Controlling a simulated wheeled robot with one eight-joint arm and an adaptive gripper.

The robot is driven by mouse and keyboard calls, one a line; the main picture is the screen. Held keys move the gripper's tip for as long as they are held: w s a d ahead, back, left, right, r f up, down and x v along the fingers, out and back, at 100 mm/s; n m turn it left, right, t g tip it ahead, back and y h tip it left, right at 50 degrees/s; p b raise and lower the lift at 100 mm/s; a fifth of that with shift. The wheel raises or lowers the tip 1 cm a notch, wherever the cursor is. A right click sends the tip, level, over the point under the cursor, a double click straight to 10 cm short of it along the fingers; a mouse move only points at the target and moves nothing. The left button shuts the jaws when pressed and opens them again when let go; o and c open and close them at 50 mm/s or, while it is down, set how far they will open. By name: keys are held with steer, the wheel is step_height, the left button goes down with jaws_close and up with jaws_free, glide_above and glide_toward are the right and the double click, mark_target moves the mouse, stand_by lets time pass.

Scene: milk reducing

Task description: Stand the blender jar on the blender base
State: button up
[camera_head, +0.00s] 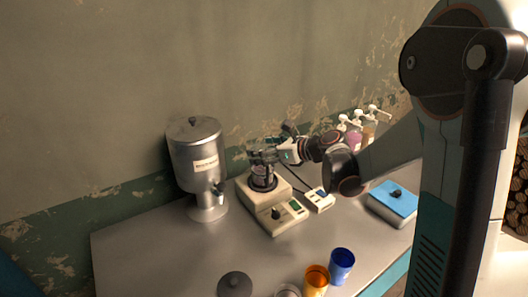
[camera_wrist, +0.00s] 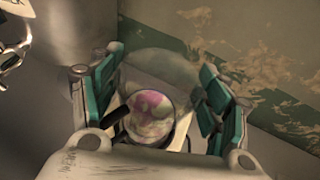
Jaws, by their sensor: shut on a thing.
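The blender base (camera_head: 272,212) is a cream box with a dark knob and a small green display, standing on the grey table. The blender jar (camera_head: 263,172) is clear with a dark bottom ring and is upright over the top of the base. My gripper (camera_head: 264,156) is shut on the upper part of the jar. In the wrist view, the clear jar (camera_wrist: 152,112) is between the teal pads of my gripper (camera_wrist: 158,68), with pink and green pieces visible inside. Whether the jar's bottom touches the base is hard to tell.
A metal dispenser (camera_head: 196,160) stands left of the base. A small cream device (camera_head: 320,199) is close on its right, and a blue-topped box (camera_head: 394,199) farther right. Pump bottles (camera_head: 356,138) stand behind. An orange cup (camera_head: 315,281), blue cup (camera_head: 341,265) and dark lid (camera_head: 235,285) are in front.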

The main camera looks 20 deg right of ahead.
steer(key=shift+f, duration=0.15)
steer(key=o, duration=1.8)
steer(key=shift+c, duration=0.2)
steer(key=p+v, duration=0.3)
steer(key=v, duration=0.9)
steer(key=shift+p, duration=0.4)
